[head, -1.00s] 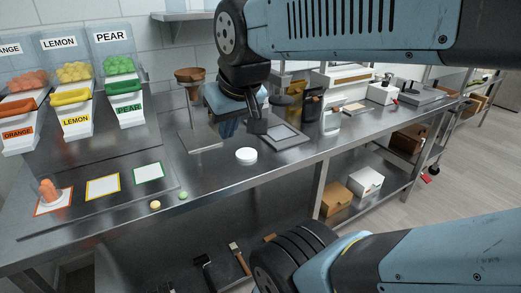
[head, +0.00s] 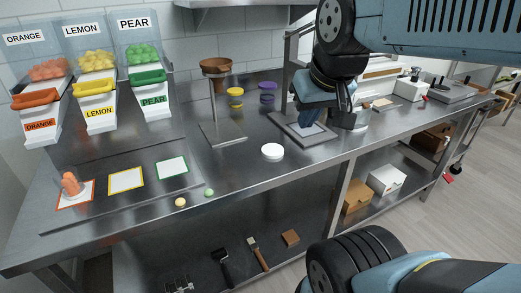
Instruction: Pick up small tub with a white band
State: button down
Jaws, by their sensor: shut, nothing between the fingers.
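Two small tubs stand at the back of the steel counter: a yellow tub (head: 235,97) and a purple tub (head: 267,93). Both are small in the picture, and I cannot tell which one has a white band. My gripper (head: 311,124) points down over the grey tray, to the right of and nearer than both tubs. It is shut and empty, and touches neither tub. My arm hides part of the counter behind it.
A stand with a brown funnel (head: 215,68) is left of the tubs. The grey tray (head: 284,123) lies under my gripper. Candy dispensers (head: 93,105) fill the left back.

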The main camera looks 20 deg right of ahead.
aim_at(68, 180)
jog(key=u, duration=0.05)
jog(key=k, duration=0.85)
jog(key=z, duration=0.3)
jog(key=i, duration=0.95)
jog(key=u, duration=1.75)
